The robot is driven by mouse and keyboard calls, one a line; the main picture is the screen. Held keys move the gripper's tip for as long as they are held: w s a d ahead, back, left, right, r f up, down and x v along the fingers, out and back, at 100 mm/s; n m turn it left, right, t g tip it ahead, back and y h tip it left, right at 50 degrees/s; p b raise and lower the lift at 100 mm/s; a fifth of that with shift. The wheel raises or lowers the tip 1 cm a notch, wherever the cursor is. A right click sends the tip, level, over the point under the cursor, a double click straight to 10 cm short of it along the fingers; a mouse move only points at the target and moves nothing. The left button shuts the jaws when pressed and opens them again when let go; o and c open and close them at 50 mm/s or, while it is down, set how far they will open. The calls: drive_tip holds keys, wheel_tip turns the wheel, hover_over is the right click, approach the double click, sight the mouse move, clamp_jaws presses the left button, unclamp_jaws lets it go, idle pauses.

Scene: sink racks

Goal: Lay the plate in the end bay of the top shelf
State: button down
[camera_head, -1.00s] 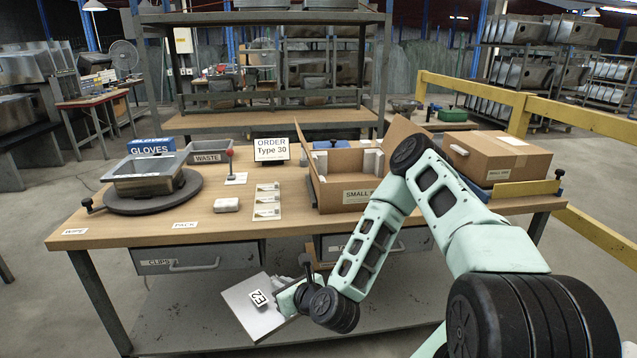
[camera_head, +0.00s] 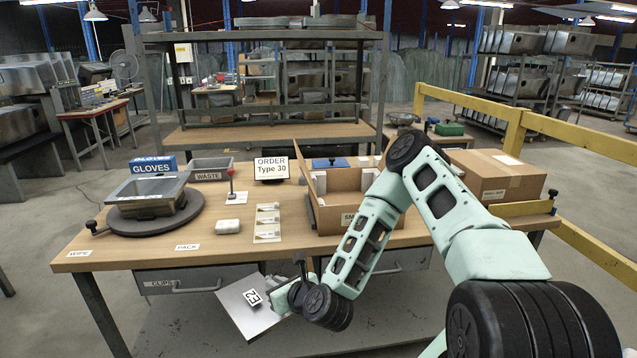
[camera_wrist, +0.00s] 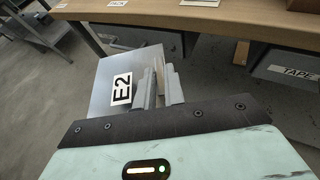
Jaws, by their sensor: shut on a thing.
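The plate (camera_head: 246,311) is a flat grey metal sheet with a white "E2" label. My gripper (camera_head: 277,301) is shut on its right edge in the head view and holds it tilted in front of the bench, below the bench top. In the wrist view the plate (camera_wrist: 128,75) extends beyond my gripper's fingers (camera_wrist: 160,88). Behind the bench stands a grey metal rack with an upper shelf (camera_head: 262,37) and a wooden lower shelf (camera_head: 270,134). Which shelf is the task's top shelf, and its end bay, I cannot tell.
The bench top (camera_head: 130,242) carries a sink on a turntable (camera_head: 155,217), a waste bin (camera_head: 210,169), an order sign (camera_head: 271,169), an open carton (camera_head: 340,215) and a closed carton (camera_head: 495,175). Drawers (camera_head: 195,280) hang under it. A yellow rail (camera_head: 470,98) stands at right.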

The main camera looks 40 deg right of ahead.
wheel_tip(320, 180, up, 12)
drive_tip(key=p, duration=1.1)
drive_tip(key=shift+s+a+r, duration=0.15)
drive_tip(key=shift+s+a, duration=0.05)
drive_tip(key=shift+s, duration=0.05)
